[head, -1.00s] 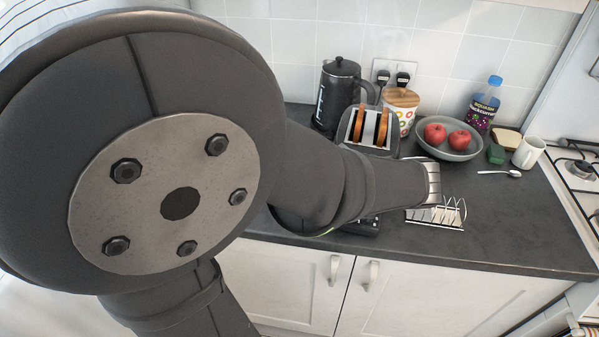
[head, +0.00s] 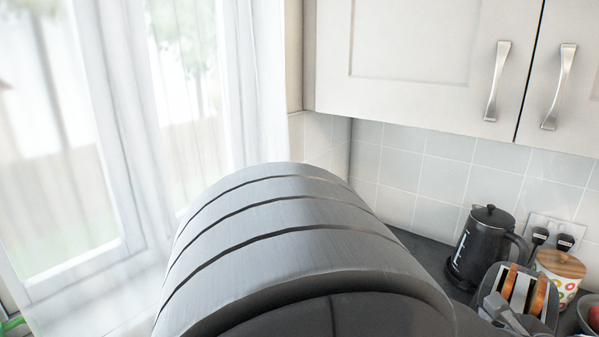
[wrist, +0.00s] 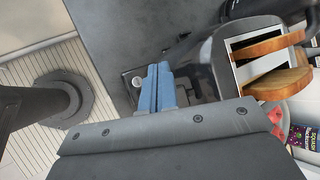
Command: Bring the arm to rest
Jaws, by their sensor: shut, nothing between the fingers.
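My gripper (wrist: 158,72) shows in the wrist view with its two blue-grey fingers side by side, closed together and empty. In the head view, a large rounded grey part of my own arm fills the lower middle. Small grey pieces overlap the toaster's front at the lower right there; I cannot tell clearly whether they are my gripper.
The toaster holds two toast slices (wrist: 276,84). A black kettle (head: 482,245) and a lidded spotted jar (head: 562,280) stand by the tiled wall. Wall cupboards (head: 420,60) hang above; a window (head: 60,150) is at left. A squash bottle (wrist: 303,138) shows at the wrist view's right edge.

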